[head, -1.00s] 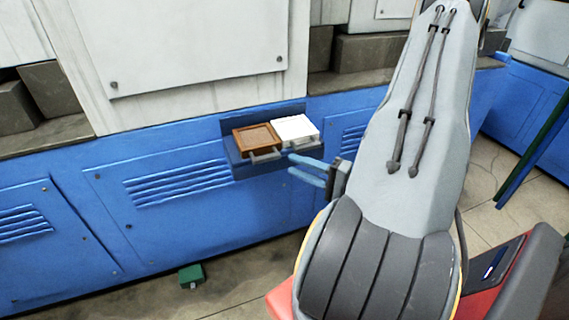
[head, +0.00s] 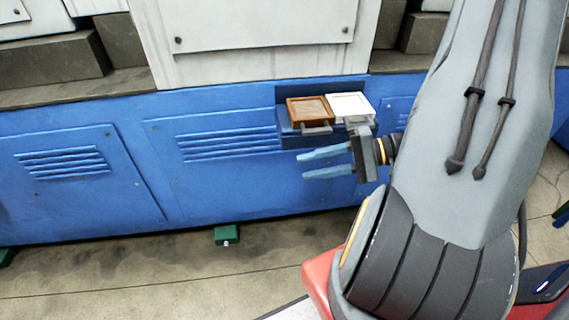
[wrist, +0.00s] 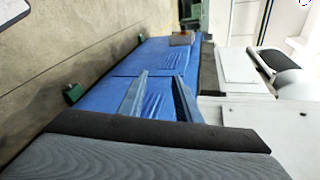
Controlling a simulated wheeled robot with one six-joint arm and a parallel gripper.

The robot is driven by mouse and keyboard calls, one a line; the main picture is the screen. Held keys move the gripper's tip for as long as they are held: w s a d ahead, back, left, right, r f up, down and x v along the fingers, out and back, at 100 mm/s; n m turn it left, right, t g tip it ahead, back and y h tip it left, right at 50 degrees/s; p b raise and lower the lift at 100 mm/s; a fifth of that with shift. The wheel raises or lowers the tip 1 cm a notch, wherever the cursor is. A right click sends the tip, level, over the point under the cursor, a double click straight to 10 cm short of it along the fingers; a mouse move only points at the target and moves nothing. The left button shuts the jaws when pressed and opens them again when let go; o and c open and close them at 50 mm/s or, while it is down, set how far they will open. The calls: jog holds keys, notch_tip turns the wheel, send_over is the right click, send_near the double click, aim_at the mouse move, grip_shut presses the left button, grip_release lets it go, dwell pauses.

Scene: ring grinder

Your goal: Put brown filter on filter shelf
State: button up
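The brown filter (head: 309,109) is a square brown tray with a grey handle at its front. It sits on the left part of the blue filter shelf (head: 283,128), which is fixed to the blue cabinet wall. A white filter (head: 350,105) sits right beside it on the same shelf. My gripper (head: 303,165) is open and empty, with its two blue fingers apart and pointing left, and appears below and in front of the shelf. The fingers also show in the wrist view (wrist: 158,92), with nothing between them.
The blue cabinet (head: 90,180) with louvred panels runs along the wall. A green foot (head: 227,235) sticks out at its base. A small grey and reddish item (wrist: 182,38) stands far along the cabinet in the wrist view. The floor in front is clear.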

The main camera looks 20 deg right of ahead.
jog(key=s+a+n+g+h, duration=0.4)
jog(key=s+a+g, duration=0.2)
jog(key=a+g, duration=0.15)
jog(key=w+a+r+n+t+h, duration=0.1)
jog(key=w+r+n+h, duration=0.3)
jog(key=h, duration=0.5)
jog(key=shift+w+a+r, duration=0.2)
jog(key=shift+a+r, duration=0.15)
jog(key=shift+r, duration=0.35)
